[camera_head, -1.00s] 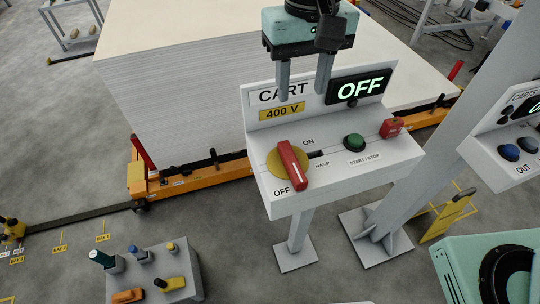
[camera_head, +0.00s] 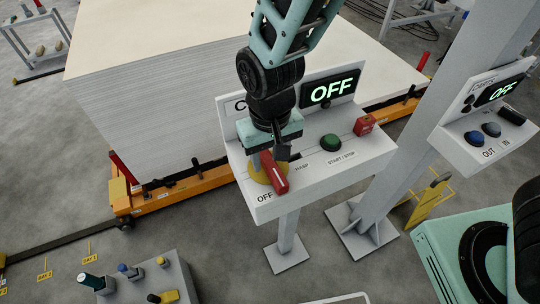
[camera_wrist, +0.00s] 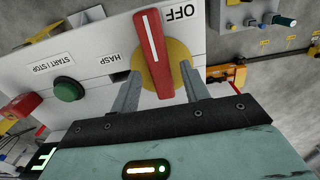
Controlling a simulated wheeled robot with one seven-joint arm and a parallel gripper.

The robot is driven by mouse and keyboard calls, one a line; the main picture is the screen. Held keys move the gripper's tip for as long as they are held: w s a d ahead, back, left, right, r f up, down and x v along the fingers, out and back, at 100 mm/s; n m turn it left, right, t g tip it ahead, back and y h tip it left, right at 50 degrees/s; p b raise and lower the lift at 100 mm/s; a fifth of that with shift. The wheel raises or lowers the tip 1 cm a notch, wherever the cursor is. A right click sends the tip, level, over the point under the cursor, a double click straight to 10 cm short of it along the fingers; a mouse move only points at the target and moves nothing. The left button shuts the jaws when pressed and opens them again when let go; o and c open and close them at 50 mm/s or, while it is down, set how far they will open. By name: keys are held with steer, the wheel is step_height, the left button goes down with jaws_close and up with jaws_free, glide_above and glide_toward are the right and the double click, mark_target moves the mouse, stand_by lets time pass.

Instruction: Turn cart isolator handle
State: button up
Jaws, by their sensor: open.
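The cart isolator handle (camera_head: 274,172) is a red bar with a white line on a yellow round plate (camera_head: 258,176). It sits at the left of the white control box (camera_head: 340,165) and points toward the OFF label. My gripper (camera_head: 268,162) is over the handle. In the wrist view the red handle (camera_wrist: 153,55) stands between the two grey fingers of my open gripper (camera_wrist: 160,80), with visible gaps on both sides. The cart display (camera_head: 330,91) reads OFF. Part of the CART label is hidden by my arm.
A green start/stop button (camera_head: 331,142) and a red block (camera_head: 364,125) are right of the handle. A second control box (camera_head: 490,135) hangs on a slanted post at the right. A large sheet stack (camera_head: 150,110) stands behind on an orange cart (camera_head: 190,188).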

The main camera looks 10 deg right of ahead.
steer(key=shift+f, duration=0.7)
jaws_close()
